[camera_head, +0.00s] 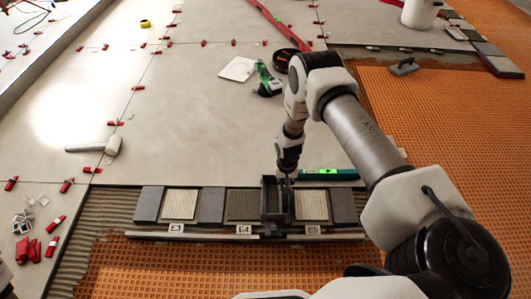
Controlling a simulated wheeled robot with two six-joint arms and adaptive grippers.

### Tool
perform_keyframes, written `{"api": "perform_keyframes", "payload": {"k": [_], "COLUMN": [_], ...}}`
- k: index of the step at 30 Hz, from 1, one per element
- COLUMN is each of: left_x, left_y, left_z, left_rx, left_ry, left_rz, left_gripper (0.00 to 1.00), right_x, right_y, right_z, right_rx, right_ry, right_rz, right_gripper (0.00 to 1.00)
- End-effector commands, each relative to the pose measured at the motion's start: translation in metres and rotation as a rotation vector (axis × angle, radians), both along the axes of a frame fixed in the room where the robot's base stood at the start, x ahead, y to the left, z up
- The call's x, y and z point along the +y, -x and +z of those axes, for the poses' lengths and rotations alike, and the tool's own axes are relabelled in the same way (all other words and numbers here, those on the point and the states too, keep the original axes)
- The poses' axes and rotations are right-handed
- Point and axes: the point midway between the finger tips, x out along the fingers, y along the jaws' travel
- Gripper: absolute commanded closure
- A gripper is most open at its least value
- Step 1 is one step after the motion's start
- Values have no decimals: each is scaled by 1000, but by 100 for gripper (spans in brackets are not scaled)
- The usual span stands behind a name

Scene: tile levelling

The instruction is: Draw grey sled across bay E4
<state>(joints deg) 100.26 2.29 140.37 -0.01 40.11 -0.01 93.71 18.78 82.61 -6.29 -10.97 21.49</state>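The grey sled (268,208), a dark open frame, stands across the strip of tiles between the E4 label (244,230) and the E5 label (312,230). My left gripper is not in view.
A pale rail (190,236) runs along the front of the strip. A teal level (330,174) lies behind bay E5. A mallet (108,147) and red clips (50,235) lie to the left. Orange matting (190,265) covers the front.

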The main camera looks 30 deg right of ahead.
Motion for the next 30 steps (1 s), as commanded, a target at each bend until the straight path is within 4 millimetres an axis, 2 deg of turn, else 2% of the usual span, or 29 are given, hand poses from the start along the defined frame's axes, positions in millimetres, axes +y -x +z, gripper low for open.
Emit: {"api": "perform_keyframes", "payload": {"k": [6,17,18,19,20,30], "left_x": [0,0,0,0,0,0], "left_y": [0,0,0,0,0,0], "left_z": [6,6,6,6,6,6], "left_rx": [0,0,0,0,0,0], "left_ry": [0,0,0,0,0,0], "left_rz": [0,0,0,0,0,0], "left_gripper": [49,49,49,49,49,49], "right_x": [-16,-18,-18,-18,-18,-17], "right_y": [11,12,12,12,12,11], "right_z": [0,-1,-1,-1,-1,3], "right_rx": [1,0,0,0,0,-1], "right_ry": [0,0,0,0,0,0], "right_rz": [0,0,0,0,0,1], "right_gripper": [100,100,67,56,52,52]}}
